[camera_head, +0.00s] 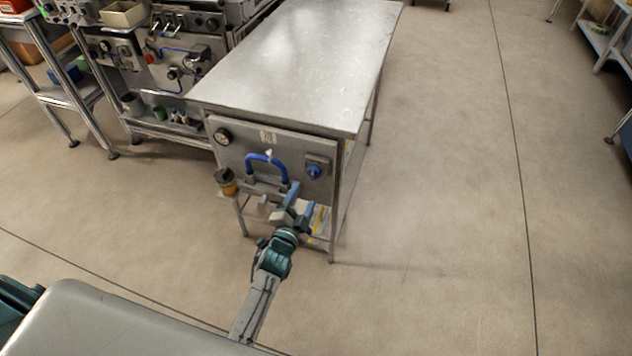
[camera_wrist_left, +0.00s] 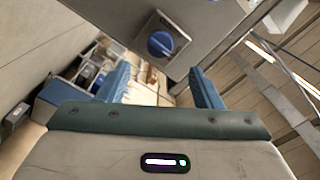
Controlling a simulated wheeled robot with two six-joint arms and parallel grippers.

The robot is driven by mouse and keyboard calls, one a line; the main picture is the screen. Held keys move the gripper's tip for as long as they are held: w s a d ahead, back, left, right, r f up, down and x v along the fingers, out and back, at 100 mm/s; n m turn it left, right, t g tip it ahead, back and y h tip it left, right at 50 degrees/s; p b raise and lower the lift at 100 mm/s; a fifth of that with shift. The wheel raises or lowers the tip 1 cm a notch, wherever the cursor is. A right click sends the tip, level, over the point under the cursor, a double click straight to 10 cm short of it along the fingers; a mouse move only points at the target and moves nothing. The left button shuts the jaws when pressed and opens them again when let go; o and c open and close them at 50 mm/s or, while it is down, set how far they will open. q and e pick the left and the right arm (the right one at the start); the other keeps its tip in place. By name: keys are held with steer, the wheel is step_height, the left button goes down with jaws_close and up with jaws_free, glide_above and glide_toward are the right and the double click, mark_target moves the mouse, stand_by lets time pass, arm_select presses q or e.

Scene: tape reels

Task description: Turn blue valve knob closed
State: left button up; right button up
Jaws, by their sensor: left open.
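The blue valve knob (camera_head: 314,172) sits on a square grey mount at the right part of the metal panel on the table's end. It also shows in the left wrist view (camera_wrist_left: 160,44), at top centre, beyond the fingertips. My left gripper (camera_head: 300,203) is open and empty, below and slightly left of the knob. Its blue fingers show apart in the left wrist view (camera_wrist_left: 162,86), and neither appears to touch the knob. My right gripper is not in view.
A blue looped handle (camera_head: 268,160) and a round gauge (camera_head: 222,137) are on the same panel. A yellow-and-dark cup-like item (camera_head: 227,182) is at its left edge. The steel tabletop (camera_head: 300,60) is bare. Open floor lies to the right.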

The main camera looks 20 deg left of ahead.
mark_target(313, 176)
arm_select(q)
steer(key=w, duration=0.7)
steer(key=shift+w+d+b, duration=0.15)
steer(key=shift+w+b, duration=0.05)
steer(key=shift+b, duration=0.2)
steer(key=shift+w, duration=0.5)
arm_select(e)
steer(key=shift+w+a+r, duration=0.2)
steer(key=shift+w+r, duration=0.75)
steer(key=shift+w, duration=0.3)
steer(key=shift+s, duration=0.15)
arm_select(q)
steer(key=shift+c, duration=1.3)
steer(key=c, duration=0.7)
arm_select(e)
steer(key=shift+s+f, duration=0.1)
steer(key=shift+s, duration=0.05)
